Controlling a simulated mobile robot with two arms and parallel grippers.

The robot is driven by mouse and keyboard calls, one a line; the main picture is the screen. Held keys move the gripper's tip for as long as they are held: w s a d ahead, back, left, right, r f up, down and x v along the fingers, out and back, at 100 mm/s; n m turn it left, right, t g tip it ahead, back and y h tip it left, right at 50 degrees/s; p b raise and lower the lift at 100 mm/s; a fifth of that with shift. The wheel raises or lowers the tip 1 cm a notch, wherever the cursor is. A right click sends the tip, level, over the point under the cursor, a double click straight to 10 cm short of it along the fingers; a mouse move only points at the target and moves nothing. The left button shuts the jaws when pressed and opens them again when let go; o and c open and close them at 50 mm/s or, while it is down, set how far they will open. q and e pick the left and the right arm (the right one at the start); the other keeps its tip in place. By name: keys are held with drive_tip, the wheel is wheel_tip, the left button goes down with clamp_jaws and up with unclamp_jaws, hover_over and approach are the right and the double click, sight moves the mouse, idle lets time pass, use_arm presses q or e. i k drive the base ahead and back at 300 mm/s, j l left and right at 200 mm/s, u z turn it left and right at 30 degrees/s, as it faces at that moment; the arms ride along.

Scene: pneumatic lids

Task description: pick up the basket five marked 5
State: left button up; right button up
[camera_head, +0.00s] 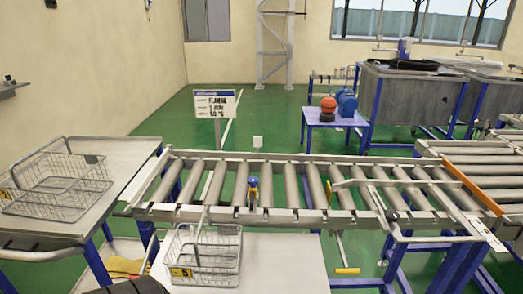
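The wire basket five (222,262) stands upright on a pale table (285,265) at the bottom middle, in front of the roller conveyor. A yellow tag (181,272) marked 5 hangs on its front left. Its handle stands up above the rim, and the basket looks empty. Neither of my grippers shows in this view. A dark rounded part at the bottom left edge is too cut off to tell.
A second wire basket (62,190) with a yellow tag rests on a grey table (112,178) at left. The roller conveyor (290,186) spans behind basket five. A blue table (335,120) and grey tanks (410,98) stand farther back. The pale table's right side is clear.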

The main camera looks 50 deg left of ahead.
sight(223, 230)
drive_tip(key=u, duration=2)
